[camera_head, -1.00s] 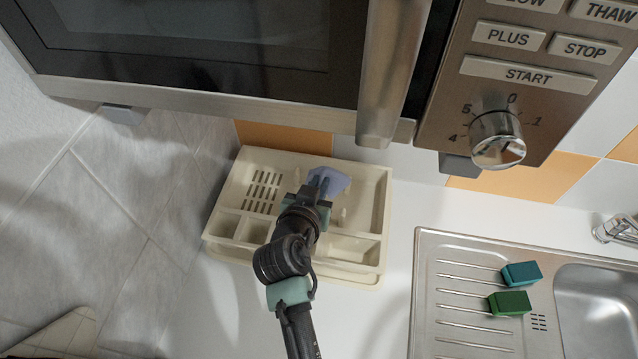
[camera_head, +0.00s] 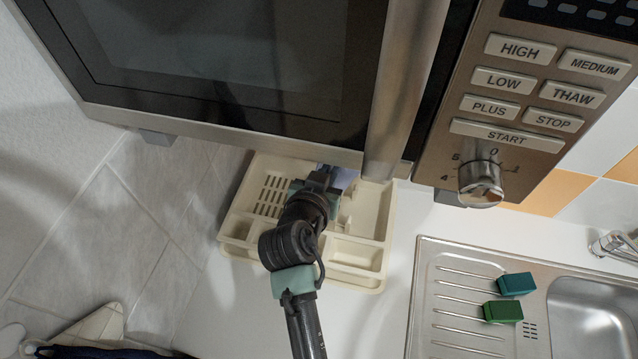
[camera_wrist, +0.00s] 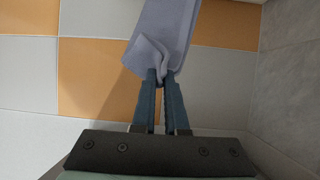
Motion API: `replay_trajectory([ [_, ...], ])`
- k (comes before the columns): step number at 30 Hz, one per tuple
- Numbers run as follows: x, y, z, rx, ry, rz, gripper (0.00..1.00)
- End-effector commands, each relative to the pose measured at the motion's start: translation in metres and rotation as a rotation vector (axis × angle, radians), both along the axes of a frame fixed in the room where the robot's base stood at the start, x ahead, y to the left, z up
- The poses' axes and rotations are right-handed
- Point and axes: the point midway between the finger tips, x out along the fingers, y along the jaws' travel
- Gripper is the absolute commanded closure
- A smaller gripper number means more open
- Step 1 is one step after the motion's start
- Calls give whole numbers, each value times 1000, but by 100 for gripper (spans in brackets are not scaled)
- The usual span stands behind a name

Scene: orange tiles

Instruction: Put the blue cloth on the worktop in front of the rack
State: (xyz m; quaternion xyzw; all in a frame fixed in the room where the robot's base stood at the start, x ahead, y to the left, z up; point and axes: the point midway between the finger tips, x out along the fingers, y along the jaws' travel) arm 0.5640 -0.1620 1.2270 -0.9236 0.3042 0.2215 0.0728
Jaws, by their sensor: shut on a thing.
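The blue cloth (camera_wrist: 163,35) is pale blue and hangs from my gripper's fingertips in the wrist view, with tiles behind it. In the head view only a small piece of the cloth (camera_head: 346,178) shows, beside my gripper and below the microwave's edge. My gripper (camera_wrist: 161,80) is shut on a pinched fold of it. In the head view my gripper (camera_head: 325,177) is over the cream rack (camera_head: 381,215), near its back side. The white worktop (camera_head: 385,290) is bare in front of the rack.
A microwave (camera_head: 215,110) overhangs the back of the rack, close to my gripper. A steel sink (camera_head: 440,300) is at the right, with a teal sponge (camera_head: 516,284) and a green sponge (camera_head: 503,311) on its drainer. Tiled wall (camera_wrist: 90,80) stands behind.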

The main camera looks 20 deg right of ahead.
Motion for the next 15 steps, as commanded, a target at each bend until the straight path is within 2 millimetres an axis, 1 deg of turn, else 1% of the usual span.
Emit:
replay_trajectory([
  [5, -3, 2, -1, 0, 1, 0, 100],
  [8, -12, 10, -4, 1, 2, 1, 100],
  [11, -28, 23, -9, 0, 2, 4, 100],
  [15, -59, 48, -21, 0, 4, 4, 100],
])
